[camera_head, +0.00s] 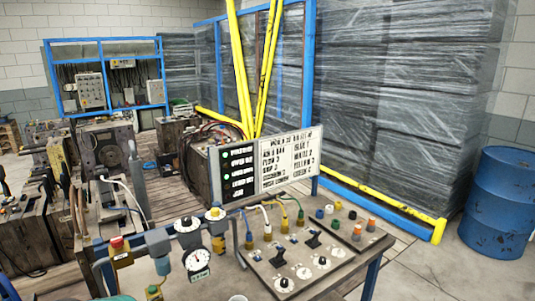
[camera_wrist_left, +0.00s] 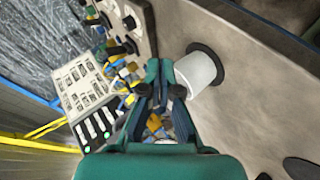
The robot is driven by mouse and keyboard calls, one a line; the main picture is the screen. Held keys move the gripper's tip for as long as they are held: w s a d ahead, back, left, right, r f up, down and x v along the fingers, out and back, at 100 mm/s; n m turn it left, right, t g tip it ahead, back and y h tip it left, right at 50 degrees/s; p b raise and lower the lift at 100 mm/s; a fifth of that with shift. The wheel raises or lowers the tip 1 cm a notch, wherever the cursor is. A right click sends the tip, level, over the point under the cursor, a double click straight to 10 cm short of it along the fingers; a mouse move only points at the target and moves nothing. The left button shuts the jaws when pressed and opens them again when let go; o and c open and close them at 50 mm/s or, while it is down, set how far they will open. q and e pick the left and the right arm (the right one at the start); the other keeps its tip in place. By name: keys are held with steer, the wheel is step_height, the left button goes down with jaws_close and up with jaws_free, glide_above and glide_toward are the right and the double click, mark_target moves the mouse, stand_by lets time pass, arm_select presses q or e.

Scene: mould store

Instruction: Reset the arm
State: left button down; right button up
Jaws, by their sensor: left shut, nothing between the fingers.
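My left gripper (camera_wrist_left: 160,72) shows in the left wrist view, with its two dark teal fingers closed together and nothing between them. Its tips are just left of a white cylinder (camera_wrist_left: 199,72) and appear apart from it, though the exact gap is hard to judge. My right gripper is in neither view.
A control bench (camera_head: 315,262) carries knobs, switches and coloured plugs. A black-and-white sign board (camera_head: 262,165) stands behind it. A pressure gauge (camera_head: 197,261) is left of the bench. A blue barrel (camera_head: 497,200) stands at right. Wrapped stacks (camera_head: 395,110) fill the back.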

arm_select(q)
steer(key=s+a+f+m+g+y, duration=0.1)
steer(key=s+a+f+g, duration=0.1)
steer(key=s+f, duration=0.5)
steer(key=s+a+f+m+g+y, duration=0.1)
steer(key=s+a+f+g, duration=0.1)
steer(key=s+f, duration=0.5)
steer(key=s+a+f+m+g, duration=0.1)
steer(key=s+m+g, duration=0.1)
steer(key=s, duration=0.8)
steer(key=s+a+f+m+g, duration=0.1)
steer(key=s+f+g, duration=0.15)
steer(key=s, duration=0.75)
step_height(320, 180, down, 13)
steer(key=b, duration=1.4)
steer(key=shift+f, duration=0.2)
steer(key=shift+d, duration=0.1)
